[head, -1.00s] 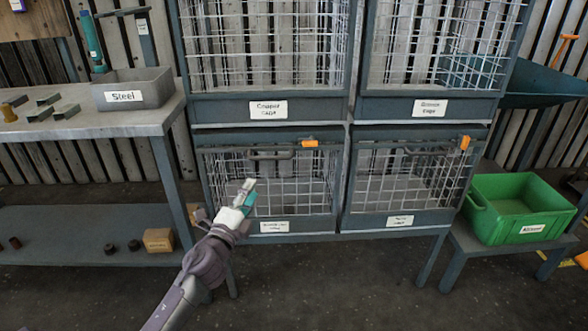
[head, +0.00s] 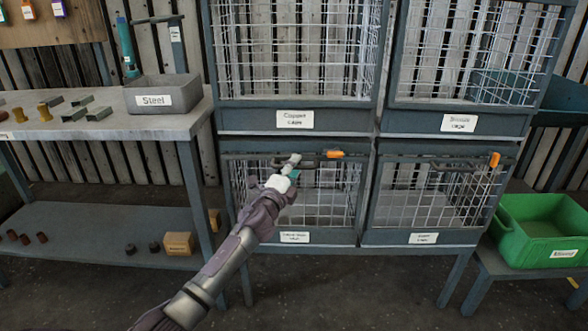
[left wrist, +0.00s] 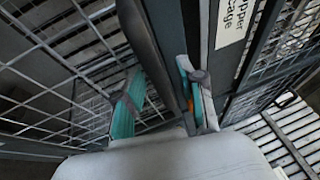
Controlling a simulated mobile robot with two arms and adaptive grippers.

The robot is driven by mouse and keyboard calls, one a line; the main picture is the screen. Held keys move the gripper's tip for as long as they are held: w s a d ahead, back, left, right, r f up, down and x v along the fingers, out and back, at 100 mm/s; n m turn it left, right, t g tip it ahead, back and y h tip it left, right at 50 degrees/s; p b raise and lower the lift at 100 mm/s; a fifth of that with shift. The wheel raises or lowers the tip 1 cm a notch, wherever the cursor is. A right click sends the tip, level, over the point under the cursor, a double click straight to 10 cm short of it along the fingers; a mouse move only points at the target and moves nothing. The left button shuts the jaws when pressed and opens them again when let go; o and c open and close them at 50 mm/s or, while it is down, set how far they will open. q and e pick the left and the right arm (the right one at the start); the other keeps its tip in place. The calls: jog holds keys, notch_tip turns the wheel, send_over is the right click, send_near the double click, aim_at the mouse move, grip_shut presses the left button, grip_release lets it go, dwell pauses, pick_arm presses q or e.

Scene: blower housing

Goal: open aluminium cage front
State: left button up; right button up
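The aluminium cage front (head: 325,205) is the wire-mesh door at the lower left of the cage rack in the head view; its small label (head: 295,237) is hard to read. It looks closed. A dark bar handle (head: 318,163) runs along its top, with an orange latch (head: 335,153) to its right. My left gripper (head: 290,165) is at the left part of this handle and hides some of it. In the left wrist view its teal-padded fingers (left wrist: 162,95) stand apart, with the dark handle bar (left wrist: 145,40) between them. A gap shows beside the right finger. My right gripper is out of view.
A second mesh cage (head: 435,200) with its own orange latch adjoins on the right, and larger cages (head: 295,50) stand above. A workbench (head: 100,127) with a steel bin (head: 163,93) is on the left. A green crate (head: 545,225) is on the right. Floor in front is clear.

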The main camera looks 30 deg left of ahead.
pick_arm(q)
grip_shut()
jog(key=shift+d+f, duration=0.1)
dwell(0.4)
